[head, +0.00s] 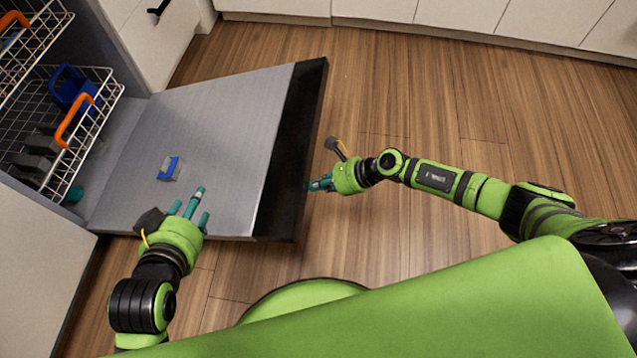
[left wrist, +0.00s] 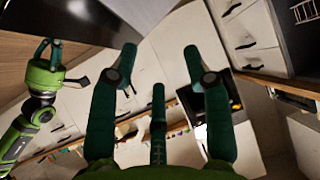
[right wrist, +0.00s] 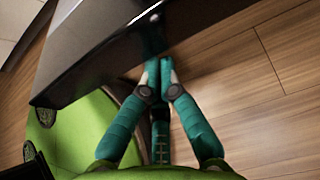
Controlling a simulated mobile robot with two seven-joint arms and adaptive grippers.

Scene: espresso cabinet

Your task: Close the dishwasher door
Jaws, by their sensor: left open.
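The dishwasher door (head: 215,130) is swung down and lies open, its grey inner face up and a black strip (head: 300,130) along its outer end. A small blue and grey piece (head: 170,168) sits on the inner face. My left gripper (head: 190,204) is open and empty by the door's near side edge; its spread fingers show in the left wrist view (left wrist: 158,70). My right gripper (head: 318,184) is at the black outer end, its fingertips close together beside the edge in the right wrist view (right wrist: 158,72). Whether they touch the door cannot be told.
Wire racks (head: 60,140) with orange handles and dishes, including a blue item (head: 72,88), stand in the dishwasher at left. White cabinets (head: 460,15) line the back. The wooden floor (head: 420,110) right of the door is clear.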

